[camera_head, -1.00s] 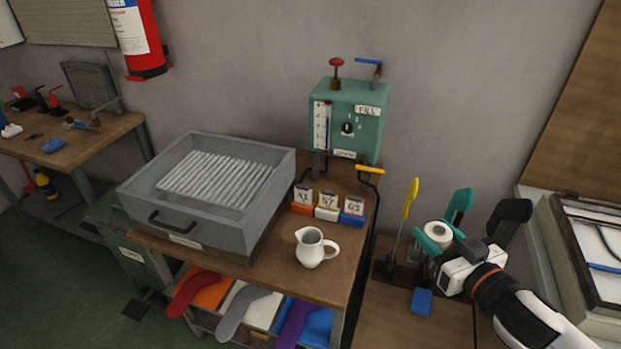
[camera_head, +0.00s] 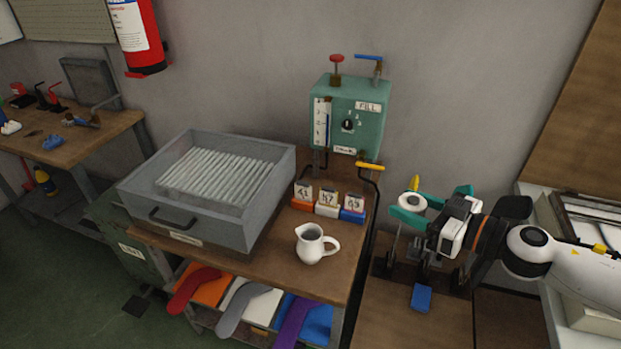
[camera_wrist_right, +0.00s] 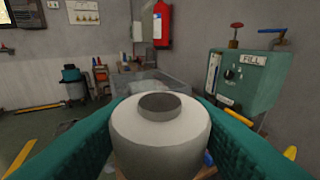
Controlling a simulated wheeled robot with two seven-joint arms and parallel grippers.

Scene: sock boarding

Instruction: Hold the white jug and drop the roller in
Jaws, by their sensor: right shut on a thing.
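The white jug (camera_head: 311,246) stands upright on the wooden bench, its handle to the right, and no gripper touches it. My right gripper (camera_head: 409,206) is shut on the white roller (camera_head: 408,202), held up to the right of the jug. In the right wrist view the roller (camera_wrist_right: 160,132) sits between the two green fingers, its dark grey end facing the camera. My left gripper is not in view.
A grey tray (camera_head: 186,223) with white rods takes up the bench's left. A green fill machine (camera_head: 347,119) stands behind. Numbered cards on coloured blocks (camera_head: 327,209) sit behind the jug.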

